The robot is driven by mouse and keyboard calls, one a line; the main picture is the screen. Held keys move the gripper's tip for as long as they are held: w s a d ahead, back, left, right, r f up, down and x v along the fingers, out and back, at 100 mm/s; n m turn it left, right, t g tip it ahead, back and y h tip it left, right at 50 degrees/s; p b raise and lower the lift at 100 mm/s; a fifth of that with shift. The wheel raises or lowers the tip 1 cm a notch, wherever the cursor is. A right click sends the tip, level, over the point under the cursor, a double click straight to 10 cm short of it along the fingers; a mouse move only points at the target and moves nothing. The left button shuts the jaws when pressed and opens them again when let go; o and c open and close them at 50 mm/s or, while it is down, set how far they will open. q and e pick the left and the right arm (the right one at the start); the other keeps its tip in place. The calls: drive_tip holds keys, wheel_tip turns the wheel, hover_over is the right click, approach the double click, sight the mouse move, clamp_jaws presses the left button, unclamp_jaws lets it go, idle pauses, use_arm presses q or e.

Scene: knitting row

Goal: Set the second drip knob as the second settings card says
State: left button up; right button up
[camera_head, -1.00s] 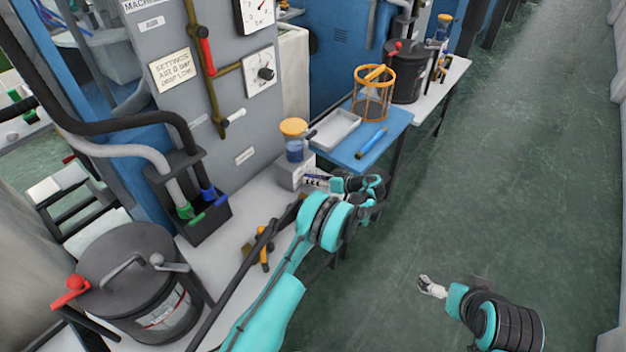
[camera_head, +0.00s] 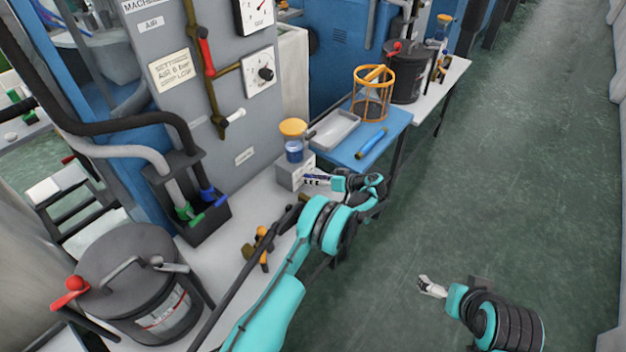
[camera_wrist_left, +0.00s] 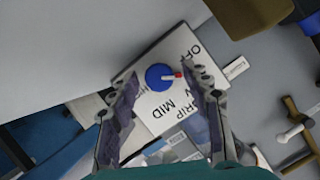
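The drip knob (camera_wrist_left: 160,77) is round and blue with a red pointer, on a white plate (camera_wrist_left: 150,112) marked OFF, MID and a partly hidden word ending in W. The pointer aims right in the wrist view, near OFF and that hidden word; the exact mark is unclear. My left gripper (camera_wrist_left: 163,100) is open, its fingers apart on either side of the knob; contact cannot be told. In the head view the left gripper (camera_head: 313,181) is beside the grey box (camera_head: 288,176). A settings card (camera_head: 171,70) seems to read air 6 bar, drip low. My right gripper (camera_head: 429,286) hangs over the floor.
An orange-capped jar (camera_head: 294,150) with blue liquid stands on the grey box. A dark lidded pot (camera_head: 130,268) stands front left. The aisle floor is clear.

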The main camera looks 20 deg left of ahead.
use_arm(q)
drive_tip(key=v, duration=1.2)
drive_tip(key=shift+a+f+n+t+p, duration=0.1)
drive_tip(key=shift+a+n+t+p, duration=0.2)
drive_tip(key=shift+a+n, duration=0.1)
drive_tip(key=a+n, duration=0.1)
drive_tip(key=s+a+n+t+p, duration=0.1)
drive_tip(key=a+f+n+t+h+p, duration=0.1)
drive_tip(key=shift+s, duration=0.2)
drive_tip(key=shift+s+a+f+n+t, duration=0.1)
drive_tip(key=shift+a+n+t, duration=0.25)
drive_tip(key=shift+n, duration=0.15)
drive_tip(key=b+x, duration=0.2)
drive_tip(key=x, duration=0.5)
drive_tip(key=shift+w+a+f+b, duration=0.2)
drive_tip(key=shift+f+b, duration=0.05)
drive_tip(key=shift+b, duration=0.05)
